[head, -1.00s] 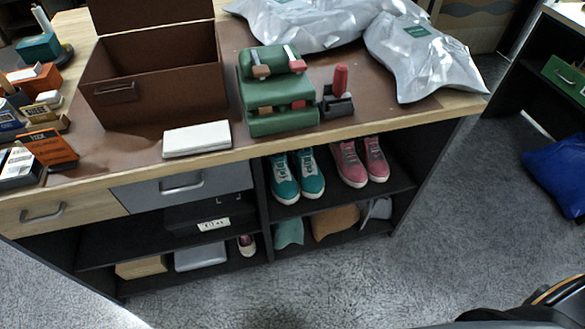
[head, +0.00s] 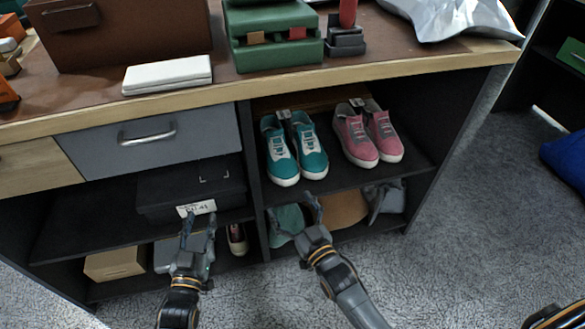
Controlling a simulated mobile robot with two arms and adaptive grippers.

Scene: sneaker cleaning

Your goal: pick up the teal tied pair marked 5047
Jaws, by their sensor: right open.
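The teal pair of sneakers (head: 294,150) stands on the upper shelf of the right-hand compartment, toes facing out. A small tag shows at its top, too small to read. A pink pair (head: 367,137) stands to its right on the same shelf, also with a tag. My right gripper (head: 296,222) is open and empty, in front of and below the teal pair, apart from it. My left gripper (head: 198,228) is in front of the left compartment near a labelled dark box (head: 190,190); its fingers look spread, with nothing seen between them.
The shelf's dark front edge (head: 345,187) lies between my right gripper and the teal pair. The wooden tabletop edge (head: 390,72) overhangs above. The lower shelf holds a teal item, a brown item (head: 343,208) and a grey item. Open floor lies right.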

